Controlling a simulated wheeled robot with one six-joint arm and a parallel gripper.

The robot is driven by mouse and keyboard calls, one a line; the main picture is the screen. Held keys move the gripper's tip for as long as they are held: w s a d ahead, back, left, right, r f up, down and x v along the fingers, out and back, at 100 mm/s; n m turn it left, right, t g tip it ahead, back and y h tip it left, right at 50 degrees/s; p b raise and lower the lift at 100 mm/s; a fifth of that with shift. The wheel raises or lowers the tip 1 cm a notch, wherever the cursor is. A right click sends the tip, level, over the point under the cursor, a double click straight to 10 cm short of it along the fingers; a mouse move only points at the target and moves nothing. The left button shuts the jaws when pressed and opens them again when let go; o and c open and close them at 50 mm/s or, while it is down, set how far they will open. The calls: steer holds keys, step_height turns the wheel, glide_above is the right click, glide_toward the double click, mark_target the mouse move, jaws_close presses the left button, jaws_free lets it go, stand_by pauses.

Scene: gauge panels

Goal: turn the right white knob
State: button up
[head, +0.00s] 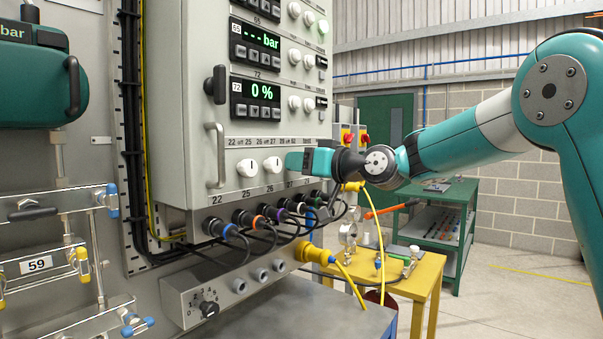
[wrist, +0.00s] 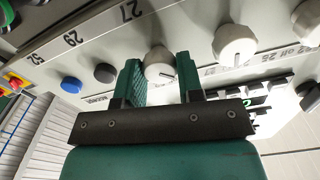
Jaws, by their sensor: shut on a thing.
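The right white knob (wrist: 160,62) sits in the lower row of the cabinet front. My gripper (wrist: 161,78) has one green finger on each side of it in the wrist view, shut on it. In the head view my gripper (head: 295,160) reaches the panel from the right and hides this knob. Two more white knobs, the left one (head: 247,168) and the middle one (head: 272,165), stand to the left, each with a dark pointer mark. In the wrist view the middle knob (wrist: 234,45) is just right of my fingers.
A door handle (head: 215,155) projects left of the row. Cable plugs (head: 245,220) stick out below. A yellow table (head: 425,270) stands at the right.

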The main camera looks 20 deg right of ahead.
stand_by(0.3)
steer(key=o, duration=0.9)
steer(key=b+v, duration=0.5)
steer(key=v, duration=1.2)
steer(key=shift+s+d+r+b, duration=0.1)
steer(key=shift+s+b, duration=0.05)
steer(key=shift+b, duration=0.15)
